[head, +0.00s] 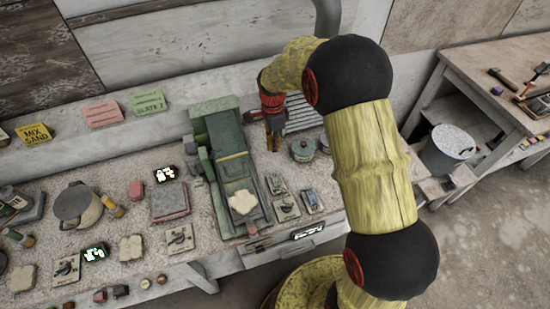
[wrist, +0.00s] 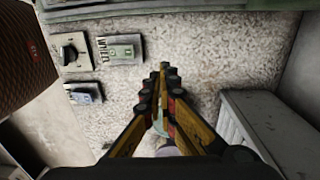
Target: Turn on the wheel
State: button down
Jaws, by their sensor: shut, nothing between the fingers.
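Small switch plates sit on the speckled bench right of the green machine (head: 232,165). One plate with a dark knob (head: 286,207) also shows at upper left in the wrist view (wrist: 70,50). Beside it is a plate with a pale green switch and a small dark label (wrist: 118,50); I cannot read the label surely. A smaller plate with a blue switch (wrist: 85,93) lies below them. My gripper (wrist: 163,72) is shut and empty, apart from the plates, to their right. In the head view my gripper (head: 271,142) points down behind the plates. No wheel is clearly identifiable.
More knob plates (head: 180,239), a grey pot (head: 77,204) and small blocks crowd the bench's left. A grey ribbed block (wrist: 268,125) is at the right in the wrist view. Speckled surface around the fingertips is bare.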

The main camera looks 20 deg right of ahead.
notch_tip(320, 180, up, 5)
jog(key=s+t+b, duration=0.1)
jog(key=t+b, duration=0.1)
notch_tip(320, 180, up, 4)
jog(key=b, duration=0.2)
send_over(274, 174)
jog(key=s, duration=0.1)
jog(key=s+f, duration=0.1)
jog(key=s, duration=0.1)
jog(key=shift+f+t, duration=0.2)
jog(key=shift+t, duration=0.2)
jog(key=shift+f, duration=0.1)
jog(key=w+f+b, duration=0.1)
jog(key=f, duration=0.3)
jog(key=f+b, duration=0.1)
jog(key=f, duration=0.4)
jog(key=w+f+b, duration=0.1)
jog(key=f, duration=0.3)
jog(key=shift+w+f+b, duration=0.3)
jog(key=shift+f+b, duration=0.05)
jog(key=shift+b, duration=0.05)
jog(key=shift+p, duration=0.45)
